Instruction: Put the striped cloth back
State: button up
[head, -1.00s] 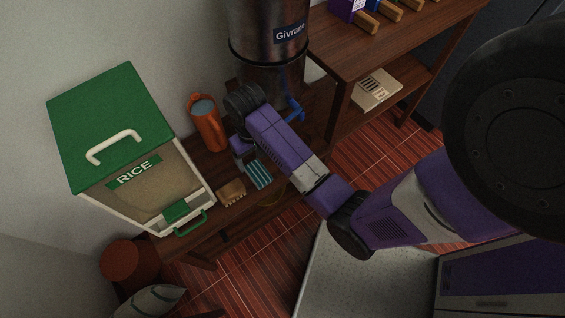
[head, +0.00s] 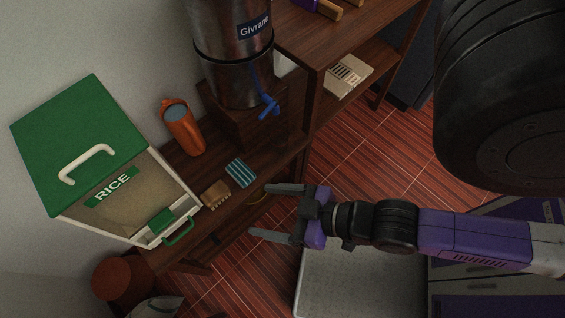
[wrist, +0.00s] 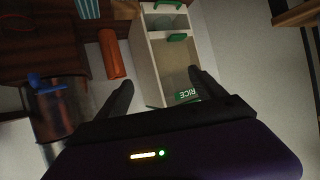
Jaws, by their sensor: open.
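The striped cloth (head: 240,173), blue-green with pale stripes, lies on the dark wooden table (head: 262,158) between the water dispenser and a small brown object. In the wrist view the cloth (wrist: 88,9) shows at the top edge, partly cut off. My gripper (head: 264,212) is open and empty. In the head view it is to the lower right of the cloth, apart from it, with its fingers pointing left. In the wrist view its two fingers stand wide apart with nothing between them.
A rice bin (head: 115,195) with a green lid stands left on the table. An orange pitcher (head: 183,130) stands behind the cloth. A steel dispenser (head: 232,50) with a blue tap (head: 268,106) is at the back. A small brown brush-like object (head: 215,194) lies beside the cloth.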

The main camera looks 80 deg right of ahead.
notch_tip(320, 180, up, 8)
jog(key=s+n+t, duration=0.1)
jog(key=s+t, duration=0.1)
jog(key=shift+s+y, duration=0.35)
jog(key=shift+y, duration=0.05)
